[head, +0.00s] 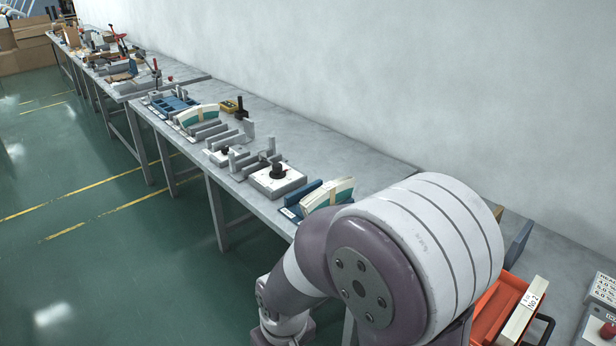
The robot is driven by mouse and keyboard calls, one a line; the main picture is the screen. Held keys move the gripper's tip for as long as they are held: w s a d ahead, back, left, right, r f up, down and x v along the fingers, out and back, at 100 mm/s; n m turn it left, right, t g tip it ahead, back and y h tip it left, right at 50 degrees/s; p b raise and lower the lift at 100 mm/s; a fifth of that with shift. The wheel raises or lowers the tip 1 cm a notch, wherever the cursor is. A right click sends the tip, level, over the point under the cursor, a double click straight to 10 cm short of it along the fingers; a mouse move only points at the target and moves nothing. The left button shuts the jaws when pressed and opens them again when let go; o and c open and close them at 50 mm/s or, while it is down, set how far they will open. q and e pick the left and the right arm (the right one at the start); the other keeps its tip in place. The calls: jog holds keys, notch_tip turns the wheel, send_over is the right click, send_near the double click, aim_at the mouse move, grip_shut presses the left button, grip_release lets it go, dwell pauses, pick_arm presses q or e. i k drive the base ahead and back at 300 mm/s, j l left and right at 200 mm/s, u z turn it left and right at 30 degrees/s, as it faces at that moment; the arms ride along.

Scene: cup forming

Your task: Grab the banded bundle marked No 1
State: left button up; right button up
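No label reading No 1 can be made out in the head view. A pale bundle (518,324) with a white band marked No 2 lies in an orange-red tray (489,309) at the lower right. A curved cream and teal stack (341,189) stands in a blue holder behind my arm, which covers part of it. A similar curved stack (197,115) stands farther along the bench. My large purple and white arm link fills the lower middle. Neither gripper is in view.
A long grey bench (350,150) runs along the pale wall, carrying metal fixtures and a white box with a black knob (278,171). A control box with a red button (608,329) is at the lower right edge. The green floor (110,240) at left is clear.

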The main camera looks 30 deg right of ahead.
aim_at(332, 194)
jog(key=i+z, duration=0.15)
jog(key=i, duration=0.3)
jog(key=i+j+z, duration=0.2)
jog(key=i, duration=0.3)
jog(key=i+j+z, duration=0.15)
jog(key=i, duration=0.3)
jog(key=i+z, duration=0.15)
jog(key=z, duration=0.3)
jog(key=i+z, duration=0.2)
jog(key=z, duration=0.3)
jog(key=i+z, duration=0.15)
jog(key=z, duration=0.3)
jog(key=i+j+z, duration=0.15)
jog(key=z, duration=0.3)
jog(key=i+j+z, duration=0.1)
jog(key=z, duration=0.35)
jog(key=i+j+z, duration=0.2)
jog(key=j+z, duration=0.25)
jog(key=i+l, duration=0.05)
jog(key=l, duration=0.05)
